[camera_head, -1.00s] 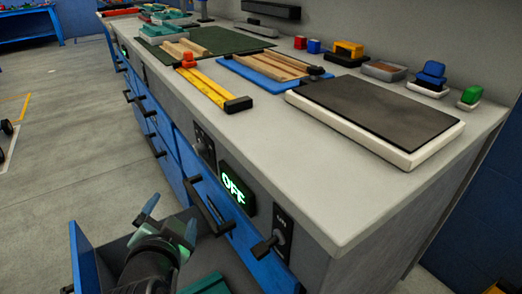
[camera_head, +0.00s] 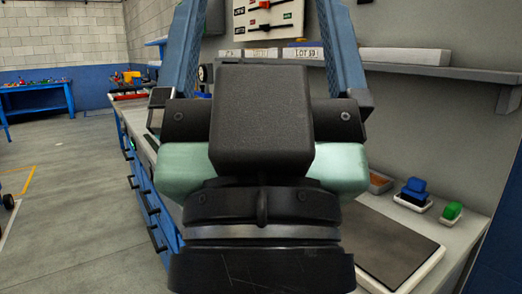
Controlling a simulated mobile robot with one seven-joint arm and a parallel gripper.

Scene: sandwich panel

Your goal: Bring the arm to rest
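My gripper (camera_head: 264,30) fills the middle of the head view, seen from behind and very close to the camera. Its two blue fingers stand far apart and reach up past the top edge of the picture. It is open, with nothing visible between the fingers; the tips are cut off. The black and pale green wrist below it hides much of the workbench.
The workbench (camera_head: 141,127) runs behind my arm; its dark pad (camera_head: 385,250) shows at right. A wall shelf (camera_head: 440,70) holds labelled boxes. Open floor (camera_head: 75,200) lies at left.

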